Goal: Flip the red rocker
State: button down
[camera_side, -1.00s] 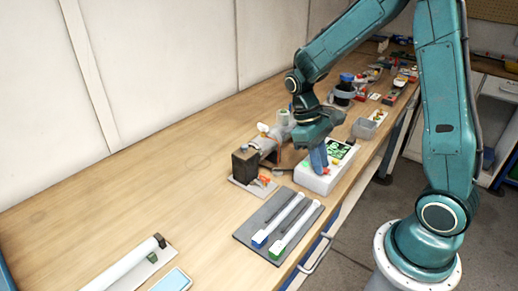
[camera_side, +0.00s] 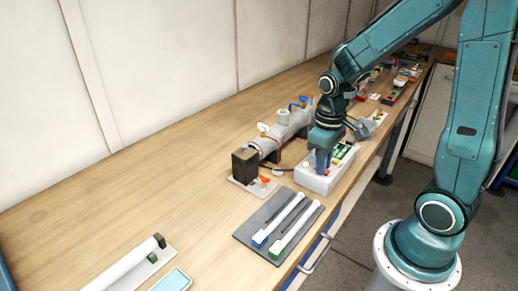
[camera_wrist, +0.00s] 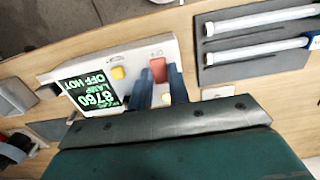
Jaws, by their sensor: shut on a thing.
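The red rocker (camera_wrist: 158,72) shows in the wrist view on the white control box (camera_wrist: 130,60), between my two blue fingers. My gripper (camera_wrist: 159,75) points down at the box and is shut on the rocker, one finger on each side of it. In the side view my gripper (camera_side: 322,165) is over the near end of the box (camera_side: 315,182). The rocker is hidden there behind the fingers, and I cannot tell which way it is tilted.
The box has a green display (camera_wrist: 88,90) and a yellow button (camera_wrist: 118,72). A grey tray (camera_side: 246,233) with two white tubes lies in front.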

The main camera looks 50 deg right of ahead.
jog(key=shift+t, duration=0.3)
jog(key=c, duration=1.3)
grip_release()
jog(key=shift+r, duration=0.15)
notch_tip(320, 180, up, 14)
jog(key=shift+s+f, duration=0.1)
jog(key=shift+f, duration=0.1)
jog(key=shift+s+a+r+t, duration=0.3)
jog(key=shift+s+a+t, duration=0.6)
jog(key=shift+s+a, duration=0.35)
jog(key=shift+s+a+r+t, duration=0.3)
jog(key=shift+s+a+t, duration=0.65)
jog(key=shift+s, duration=0.55)
jog(key=shift+s+a+r+t, duration=0.3)
jog(key=shift+s+a+t, duration=0.55)
jog(key=shift+s+a, duration=0.45)
